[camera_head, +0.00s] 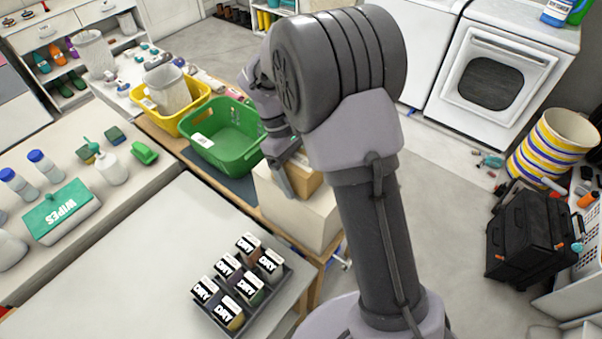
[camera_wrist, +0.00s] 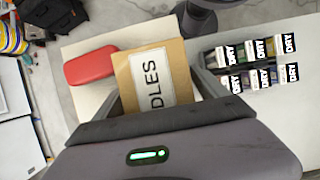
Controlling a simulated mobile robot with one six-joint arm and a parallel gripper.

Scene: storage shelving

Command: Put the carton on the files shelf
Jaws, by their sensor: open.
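A brown carton (camera_wrist: 130,73) with a white label, partly readable as "DLES", lies on a pale surface (camera_wrist: 82,106) in the wrist view. My gripper (camera_wrist: 160,88) is open, with one finger on each side of the carton; I cannot tell whether they touch it. In the head view, my gripper (camera_head: 283,178) is low over the pale stand, and part of the carton (camera_head: 308,184) shows beside it. My arm hides much of the carton there. I cannot identify a files shelf in either view.
A red case (camera_wrist: 90,65) lies close beside the carton. A black tray (camera_head: 262,312) of "DRY" jars stands on the near white counter (camera_head: 130,265). Green (camera_head: 232,128) and yellow (camera_head: 185,119) baskets stand beyond. Open floor (camera_head: 440,190) lies right of my arm.

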